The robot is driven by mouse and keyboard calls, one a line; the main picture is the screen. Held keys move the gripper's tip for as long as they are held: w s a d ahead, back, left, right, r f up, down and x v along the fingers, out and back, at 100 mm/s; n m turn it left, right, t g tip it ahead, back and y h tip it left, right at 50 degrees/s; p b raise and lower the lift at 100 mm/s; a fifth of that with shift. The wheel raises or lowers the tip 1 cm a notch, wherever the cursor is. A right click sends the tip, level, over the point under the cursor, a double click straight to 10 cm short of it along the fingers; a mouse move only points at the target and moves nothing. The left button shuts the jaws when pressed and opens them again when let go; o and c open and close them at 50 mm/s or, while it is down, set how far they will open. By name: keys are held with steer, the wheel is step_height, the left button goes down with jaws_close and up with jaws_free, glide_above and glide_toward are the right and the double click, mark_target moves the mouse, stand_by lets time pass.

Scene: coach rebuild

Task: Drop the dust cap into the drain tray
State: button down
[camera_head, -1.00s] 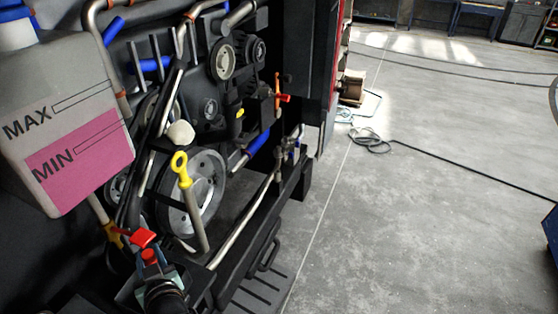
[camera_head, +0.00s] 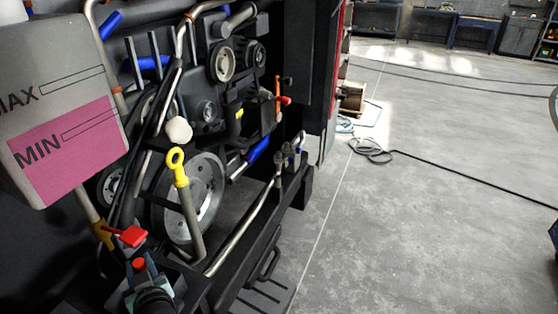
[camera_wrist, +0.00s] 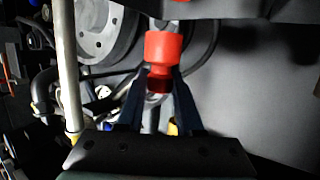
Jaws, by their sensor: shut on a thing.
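My gripper (camera_wrist: 160,78) is shut on a red cylindrical cap, which I take for the dust cap (camera_wrist: 163,50). The cap sits between the fingertips and sticks out beyond them. In the head view my gripper (camera_head: 143,277) is low at the left, in front of the engine, with the red cap (camera_head: 138,264) at its tip. A flat red handle (camera_head: 128,236) shows just above the cap, separate from it. I cannot make out a drain tray with certainty in either view.
A pale reservoir (camera_head: 55,65) with pink fluid hangs at the left. A yellow-ringed dipstick (camera_head: 176,160) stands in front of a large pulley (camera_head: 206,190). A dark slotted step (camera_head: 262,296) is at the bottom. The floor to the right is mostly open, with a cable coil (camera_head: 370,150).

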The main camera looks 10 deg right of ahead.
steer(key=shift+c, duration=2.4)
jaws_free()
steer(key=v, duration=1.3)
steer(key=shift+p, duration=0.35)
steer(key=shift+r, duration=0.15)
